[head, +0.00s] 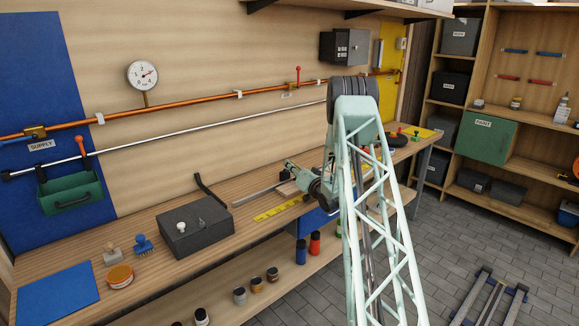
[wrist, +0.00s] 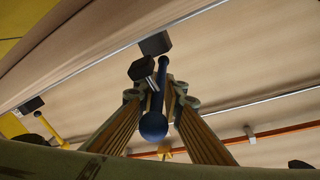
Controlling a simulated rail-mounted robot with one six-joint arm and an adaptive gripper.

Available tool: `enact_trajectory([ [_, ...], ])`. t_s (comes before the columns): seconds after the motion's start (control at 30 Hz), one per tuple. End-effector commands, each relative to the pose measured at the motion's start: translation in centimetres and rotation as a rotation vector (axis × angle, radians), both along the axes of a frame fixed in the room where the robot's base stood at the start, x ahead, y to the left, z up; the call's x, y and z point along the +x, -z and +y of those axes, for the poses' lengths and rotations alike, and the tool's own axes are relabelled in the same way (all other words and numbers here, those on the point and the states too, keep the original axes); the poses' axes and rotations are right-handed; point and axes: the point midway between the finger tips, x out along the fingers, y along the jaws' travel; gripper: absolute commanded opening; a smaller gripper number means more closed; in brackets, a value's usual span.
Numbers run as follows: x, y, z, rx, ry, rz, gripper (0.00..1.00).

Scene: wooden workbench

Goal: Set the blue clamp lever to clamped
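The blue clamp lever (wrist: 157,105) shows in the wrist view as a blue rod with a round ball knob. Two dark blocks, one with a pale metal edge, are close to its far end. My gripper (wrist: 164,92) has one finger on each side of the lever, with visible gaps beside the knob, so it looks open around it. Contact at the fingertips cannot be told. In the head view my gripper (head: 307,181) is low over the bench, and my arm covers part of the bench there. The lever cannot be made out in that view.
An orange pipe (head: 215,101) and a thin metal rail run along the wall behind. Shelves stand at the right.

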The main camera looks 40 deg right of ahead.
Motion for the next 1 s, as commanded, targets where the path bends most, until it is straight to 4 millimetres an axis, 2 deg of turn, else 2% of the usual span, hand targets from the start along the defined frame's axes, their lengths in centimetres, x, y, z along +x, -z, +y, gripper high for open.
enact_trajectory([
  [0.13, 0.0, -0.1, 0.0, 0.0, 0.0, -0.001, 0.2],
  [0.57, -0.3, -0.2, 0.0, -0.001, 0.0, -0.002, 0.2],
  [0.77, -1.6, -0.1, 0.2, -0.001, 0.001, 0.0, 0.2],
  [1.0, -4.5, 0.0, 1.0, 0.001, 0.001, 0.0, 0.2],
])
